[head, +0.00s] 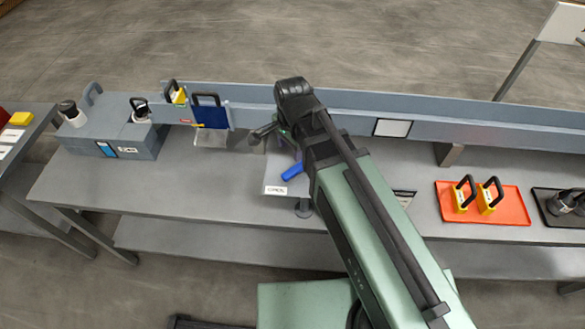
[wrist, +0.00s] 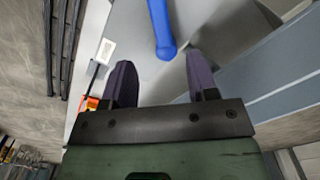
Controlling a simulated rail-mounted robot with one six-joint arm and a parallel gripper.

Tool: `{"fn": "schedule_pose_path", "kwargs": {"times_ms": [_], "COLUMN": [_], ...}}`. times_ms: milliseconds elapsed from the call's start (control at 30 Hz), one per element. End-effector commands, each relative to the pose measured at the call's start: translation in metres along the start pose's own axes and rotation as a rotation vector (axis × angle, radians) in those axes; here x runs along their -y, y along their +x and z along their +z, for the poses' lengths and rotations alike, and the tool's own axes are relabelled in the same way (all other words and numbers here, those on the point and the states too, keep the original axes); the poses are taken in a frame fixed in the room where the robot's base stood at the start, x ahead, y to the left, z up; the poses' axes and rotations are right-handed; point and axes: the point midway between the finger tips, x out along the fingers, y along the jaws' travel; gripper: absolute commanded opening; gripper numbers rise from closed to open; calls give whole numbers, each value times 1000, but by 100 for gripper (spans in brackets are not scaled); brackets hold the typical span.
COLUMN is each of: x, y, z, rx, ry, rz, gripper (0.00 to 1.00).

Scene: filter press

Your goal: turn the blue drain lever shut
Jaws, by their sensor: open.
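The blue drain lever (head: 292,172) sticks out toward the front of the bench, above a pale block with a printed label, in the head view. In the wrist view the lever (wrist: 162,30) comes down from the top edge, its rounded end just ahead of the gap between my fingers. My gripper (wrist: 163,80) is open and empty, with one dark finger on each side of the lever's line. The fingers look apart from the lever. In the head view my arm hides the lever's pivot and part of my gripper.
An orange tray (head: 508,215) with yellow black-handled pieces lies right on the bench. A dark tray (head: 545,208) is beside it. A grey box (head: 130,140) stands at the left end. A grey rail (head: 390,108) runs along the back. The bench's left front (head: 150,195) is clear.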

Motion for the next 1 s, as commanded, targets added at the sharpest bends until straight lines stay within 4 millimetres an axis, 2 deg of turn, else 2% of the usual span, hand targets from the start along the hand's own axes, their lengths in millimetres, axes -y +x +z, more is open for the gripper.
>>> {"fn": "schedule_pose_path", "kwargs": {"times_ms": [33,300,400,500,767,1000], "x": [0,0,0,0,0,0], "y": [14,79,96,104,101,101], "z": [0,0,0,0,0,0], "rx": [0,0,0,0,0,0], "ry": [0,-2,-2,-2,-2,-2], "rz": [0,0,0,0,0,0], "gripper": [53,53,53,53,53,16]}}
